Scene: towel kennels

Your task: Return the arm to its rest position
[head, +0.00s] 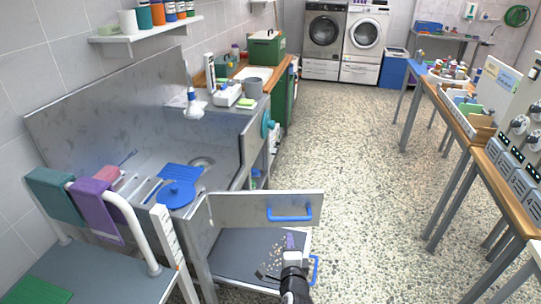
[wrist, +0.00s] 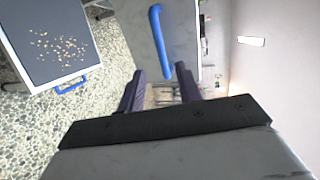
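My gripper (head: 291,241) is at the lower middle of the head view, low over a pulled-out grey tray. In the wrist view its two dark purple fingers (wrist: 161,90) stand apart with nothing visibly held between them. A steel panel with a blue handle (head: 290,213) stands just beyond the gripper in the head view. The handle also shows in the wrist view (wrist: 158,40), close beyond the fingertips; I see no grip on it. My arm enters from the bottom edge of the head view and is mostly out of frame.
The grey tray (head: 235,250) holds scattered tan bits and has a blue front handle (head: 314,270). A steel sink unit (head: 135,170) stands left, with a white-railed table (head: 90,275) in front. Wooden-topped tables (head: 455,115) line the right. The speckled floor (head: 350,150) between is clear.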

